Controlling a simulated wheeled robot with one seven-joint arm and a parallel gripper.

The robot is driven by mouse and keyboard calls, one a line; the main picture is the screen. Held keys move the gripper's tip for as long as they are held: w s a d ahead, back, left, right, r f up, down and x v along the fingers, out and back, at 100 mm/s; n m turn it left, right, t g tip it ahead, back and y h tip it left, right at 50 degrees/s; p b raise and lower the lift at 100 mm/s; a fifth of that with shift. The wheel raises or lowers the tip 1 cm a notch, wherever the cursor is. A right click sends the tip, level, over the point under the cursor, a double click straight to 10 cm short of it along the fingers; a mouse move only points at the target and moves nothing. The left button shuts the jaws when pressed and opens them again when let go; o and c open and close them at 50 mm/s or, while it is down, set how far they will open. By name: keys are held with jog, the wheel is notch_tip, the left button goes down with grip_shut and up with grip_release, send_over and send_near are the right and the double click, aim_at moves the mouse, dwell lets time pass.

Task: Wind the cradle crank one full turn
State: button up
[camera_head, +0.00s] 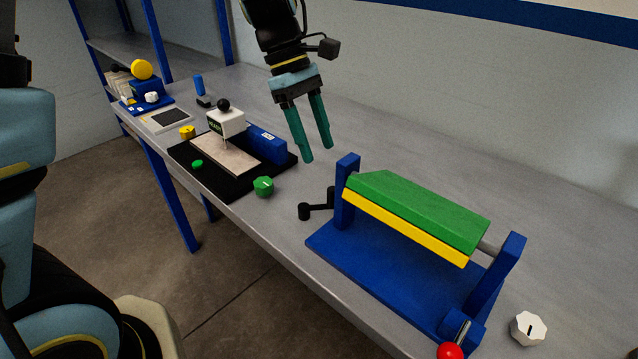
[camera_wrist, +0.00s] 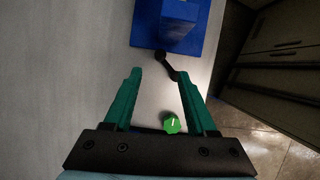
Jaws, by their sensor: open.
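The cradle is a blue stand (camera_head: 365,267) with two uprights, holding a tilted green block with a yellow lower edge (camera_head: 420,212). Its black crank (camera_head: 318,207) sticks out from the left upright, with the handle knob at its left end. In the wrist view the crank (camera_wrist: 172,68) shows ahead, between and beyond the fingertips, against the blue stand (camera_wrist: 175,30). My gripper (camera_head: 318,158) is open and empty, pointing down above the bench, up and to the left of the crank. Its teal fingers also show in the wrist view (camera_wrist: 160,75). Nothing touches the crank.
A green knob (camera_head: 263,186) sits on the bench left of the crank. A black-based fixture (camera_head: 230,188) with a white head stands further left. A red ball lever (camera_head: 451,351) and white dial (camera_head: 528,328) are at the right. The bench behind the cradle is clear.

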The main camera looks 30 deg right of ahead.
aim_at(331, 188)
jog(key=p+x, duration=0.1)
jog(key=x, duration=0.8)
jog(key=shift+f, duration=0.15)
grip_shut()
